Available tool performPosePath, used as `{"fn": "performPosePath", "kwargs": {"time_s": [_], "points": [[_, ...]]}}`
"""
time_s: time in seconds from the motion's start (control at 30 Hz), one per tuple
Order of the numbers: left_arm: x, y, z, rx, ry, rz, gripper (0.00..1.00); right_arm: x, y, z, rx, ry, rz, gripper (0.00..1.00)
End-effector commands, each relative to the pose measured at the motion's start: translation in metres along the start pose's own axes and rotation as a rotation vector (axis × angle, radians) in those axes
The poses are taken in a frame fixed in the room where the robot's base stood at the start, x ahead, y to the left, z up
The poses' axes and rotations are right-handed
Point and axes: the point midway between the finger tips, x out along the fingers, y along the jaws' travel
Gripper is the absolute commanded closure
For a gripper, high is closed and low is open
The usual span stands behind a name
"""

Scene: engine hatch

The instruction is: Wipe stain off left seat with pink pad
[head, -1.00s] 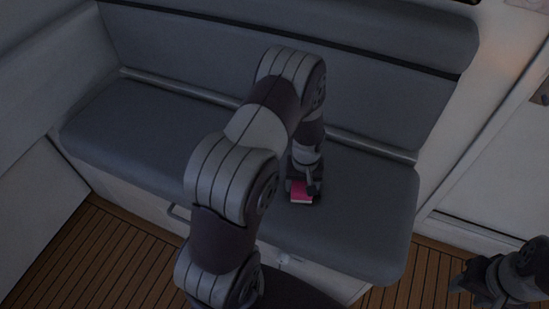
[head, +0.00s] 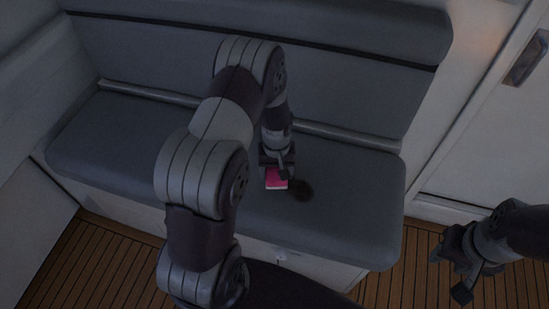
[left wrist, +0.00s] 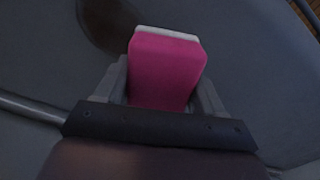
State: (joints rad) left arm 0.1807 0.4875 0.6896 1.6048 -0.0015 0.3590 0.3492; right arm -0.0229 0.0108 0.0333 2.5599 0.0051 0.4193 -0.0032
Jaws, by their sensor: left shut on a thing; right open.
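The pink pad (head: 276,179) has a white edge. My left gripper (head: 277,170) is shut on it, low over the grey seat cushion (head: 350,190); I cannot tell whether the pad touches the seat. The pad also fills the middle of the left wrist view (left wrist: 165,72), between the two fingers. A dark brown stain (head: 301,190) lies on the seat just right of the pad; it also shows in the left wrist view (left wrist: 108,22), beyond the pad to the upper left. My right gripper (head: 449,272) is open and empty at the lower right, away from the seat.
The seat backrest (head: 340,80) runs along the back, with a light rail (head: 345,135) at its foot. A white wall with a door (head: 490,150) stands at the right. The wooden slatted floor (head: 100,260) is clear in front. The seat around the stain is bare.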

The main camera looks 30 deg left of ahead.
Motion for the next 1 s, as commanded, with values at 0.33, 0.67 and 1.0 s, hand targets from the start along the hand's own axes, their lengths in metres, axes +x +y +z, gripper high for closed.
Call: {"fn": "performPosePath", "kwargs": {"time_s": [0.33, 0.67, 1.0], "points": [[-0.036, 0.001, -0.005, 0.003, 0.002, 0.001, 0.64, -0.032, 0.0, -0.004, 0.0, 0.0, 0.0, 0.57], [-0.043, 0.001, -0.006, 0.004, 0.001, 0.0, 0.64, -0.036, 0.0, -0.004, 0.0, 0.0, 0.0, 0.57], [-0.043, 0.001, -0.006, 0.004, 0.001, 0.0, 0.64, -0.037, 0.0, -0.004, 0.0, 0.0, 0.0, 0.57]]}}
